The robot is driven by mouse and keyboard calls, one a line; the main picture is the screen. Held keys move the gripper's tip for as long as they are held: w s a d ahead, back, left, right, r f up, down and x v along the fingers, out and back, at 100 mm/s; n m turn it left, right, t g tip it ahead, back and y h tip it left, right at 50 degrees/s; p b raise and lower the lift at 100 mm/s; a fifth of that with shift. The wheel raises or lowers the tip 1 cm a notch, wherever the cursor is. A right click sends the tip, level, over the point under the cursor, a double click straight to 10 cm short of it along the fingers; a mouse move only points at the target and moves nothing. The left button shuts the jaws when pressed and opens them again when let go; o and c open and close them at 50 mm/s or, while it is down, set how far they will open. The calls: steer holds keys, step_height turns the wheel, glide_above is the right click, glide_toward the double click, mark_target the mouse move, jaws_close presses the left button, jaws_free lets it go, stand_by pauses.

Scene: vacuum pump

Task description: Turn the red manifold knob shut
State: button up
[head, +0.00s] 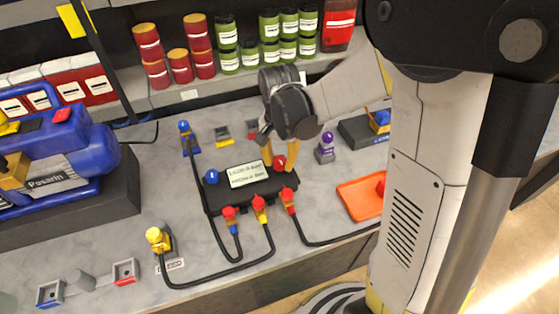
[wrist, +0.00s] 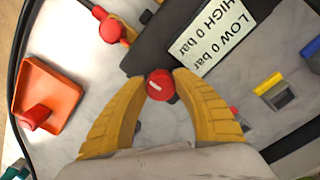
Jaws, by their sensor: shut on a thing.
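The red manifold knob (wrist: 160,85) is round with a white line on its face. It sits at one end of the black manifold (head: 221,202). My gripper (head: 281,164) reaches down over the manifold's right end, and its yellow fingers close on the red knob from both sides. In the wrist view my gripper (wrist: 160,86) has a fingertip against each side of the knob. The white line on the knob lies slightly tilted in that view. A label plate (head: 249,174) on the manifold reads LOW 0 bar and HIGH 0 bar in the wrist view.
A blue knob (head: 211,177) is at the manifold's left end. Black hoses with red and yellow fittings (head: 259,203) run along its front.

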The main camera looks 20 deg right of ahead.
mark_target(279, 162)
stand_by(0.3)
steer(key=o, duration=1.2)
step_height(279, 162, up, 12)
